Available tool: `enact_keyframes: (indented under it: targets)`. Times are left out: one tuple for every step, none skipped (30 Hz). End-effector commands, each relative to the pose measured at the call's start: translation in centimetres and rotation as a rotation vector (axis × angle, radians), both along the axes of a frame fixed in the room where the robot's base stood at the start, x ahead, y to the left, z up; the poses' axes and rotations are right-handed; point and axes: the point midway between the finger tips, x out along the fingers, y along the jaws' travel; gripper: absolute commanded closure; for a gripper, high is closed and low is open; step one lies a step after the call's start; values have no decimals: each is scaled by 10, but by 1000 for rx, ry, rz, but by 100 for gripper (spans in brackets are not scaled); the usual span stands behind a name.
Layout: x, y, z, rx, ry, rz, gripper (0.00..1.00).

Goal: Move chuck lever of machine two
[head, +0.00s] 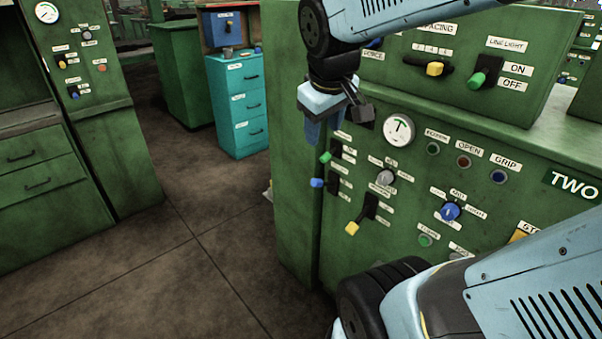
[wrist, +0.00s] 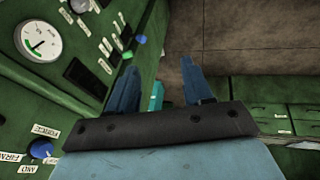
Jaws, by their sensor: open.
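Machine two's green panel (head: 290,150) carries a sign reading TWO. Near its left edge are a green-tipped lever (head: 325,157), a blue-tipped lever (head: 317,183) and a yellow-tipped lever (head: 352,228). Their labels are too small to read, so I cannot tell which is the chuck lever. My gripper (head: 318,128) hangs above these levers, at the panel's upper left. In the wrist view my gripper (wrist: 160,88) is open, its two blue fingers apart with nothing between.
A gauge (head: 398,130), knobs and buttons lie right of the levers. An upper box (head: 470,65) with a yellow lever (head: 435,69) and a green lever (head: 477,80) stands above. Left of the machine is open floor (head: 190,240), with a teal cabinet (head: 238,105) behind.

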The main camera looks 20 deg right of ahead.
Motion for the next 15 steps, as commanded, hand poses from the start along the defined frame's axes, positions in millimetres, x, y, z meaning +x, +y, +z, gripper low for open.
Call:
enact_keyframes:
  targets:
    - [9, -2, -3, -30, 24, 33, 44]
    - [14, -4, -5, -51, 36, 57, 42]
    - [21, -6, -7, -76, 54, 87, 39]
    - [26, -8, -9, -97, 67, 112, 39]
    - [31, -9, -11, -115, 80, 136, 39]
    - [38, -11, -13, -140, 99, 168, 39]
    - [42, -13, -15, -158, 112, 194, 39]
    - [47, -14, -18, -174, 127, 218, 39]
    - [54, -16, -21, -197, 146, 250, 39]
    - [59, -18, -23, -213, 160, 275, 39]
    - [64, -19, -26, -230, 174, 302, 39]
    - [71, -21, -29, -251, 193, 337, 39]
    - [76, -23, -32, -265, 209, 363, 39]
    - [81, -24, -35, -281, 222, 389, 39]
    - [88, -26, -39, -300, 240, 424, 39]
